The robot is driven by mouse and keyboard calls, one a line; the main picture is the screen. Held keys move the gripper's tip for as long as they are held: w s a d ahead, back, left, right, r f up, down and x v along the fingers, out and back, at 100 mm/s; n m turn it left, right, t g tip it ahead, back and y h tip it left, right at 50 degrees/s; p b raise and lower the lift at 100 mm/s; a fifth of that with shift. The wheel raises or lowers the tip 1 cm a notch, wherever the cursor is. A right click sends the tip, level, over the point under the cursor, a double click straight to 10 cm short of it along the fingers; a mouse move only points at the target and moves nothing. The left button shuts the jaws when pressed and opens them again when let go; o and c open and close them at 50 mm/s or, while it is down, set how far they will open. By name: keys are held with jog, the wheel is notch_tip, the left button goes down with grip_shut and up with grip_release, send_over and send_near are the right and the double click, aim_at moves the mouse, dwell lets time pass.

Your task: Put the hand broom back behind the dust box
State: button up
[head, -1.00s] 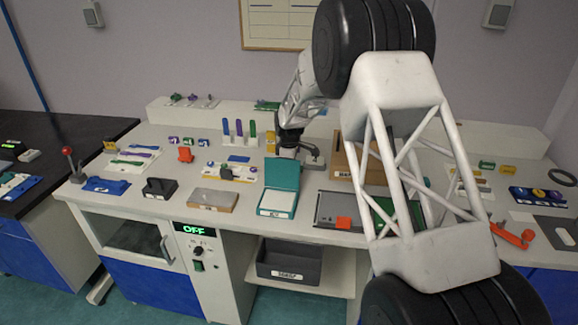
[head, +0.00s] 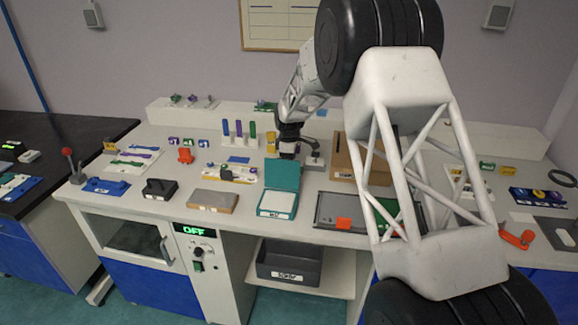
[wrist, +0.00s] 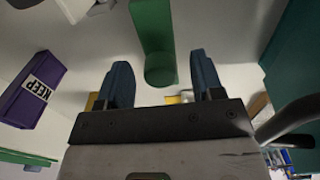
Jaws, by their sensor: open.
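My gripper (head: 288,148) is over the middle of the bench, pointing down behind the open teal box (head: 279,190). In the wrist view my gripper (wrist: 159,62) has its two dark blue fingers spread apart. A green rounded bar (wrist: 153,40) shows in the gap between them, and I see no finger closed on it. I cannot tell for sure whether this bar is part of the hand broom. A brown box (head: 344,158) stands right of my gripper, partly hidden by my arm. I cannot tell which box is the dust box.
A purple block marked KEEP (wrist: 33,90) is left of the fingers. Upright coloured posts (head: 239,129) stand left of my gripper. A grey tray (head: 330,208) lies at the front, and a dark bin (head: 289,263) sits on the shelf below. Small items crowd the bench.

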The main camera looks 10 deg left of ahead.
notch_tip(320, 180, up, 9)
jog(key=shift+r, duration=0.2)
dwell(0.3)
dwell(0.5)
jog(key=shift+s+d+r, duration=0.1)
jog(key=shift+d+r, duration=0.1)
jog(key=shift+d, duration=0.05)
jog(key=s+d+r+m+t, duration=0.1)
jog(key=s+d+r+m, duration=0.3)
jog(key=s+d+r, duration=0.65)
jog(key=s+d+r+m, duration=0.5)
jog(key=s+d+r, duration=0.2)
jog(key=s+d, duration=0.65)
jog(key=s+d+f+m, duration=0.1)
jog(key=s+d+m, duration=0.2)
jog(key=s, duration=0.8)
jog(key=s+d+f+m+t, duration=0.1)
jog(key=s+d, duration=0.4)
jog(key=s, duration=0.7)
jog(key=s+d+f+m, duration=0.3)
jog(key=s+m, duration=0.2)
jog(key=s, duration=0.6)
jog(key=shift+s+d+t, duration=0.15)
jog(key=shift+d+t, duration=0.15)
jog(key=shift+d, duration=0.1)
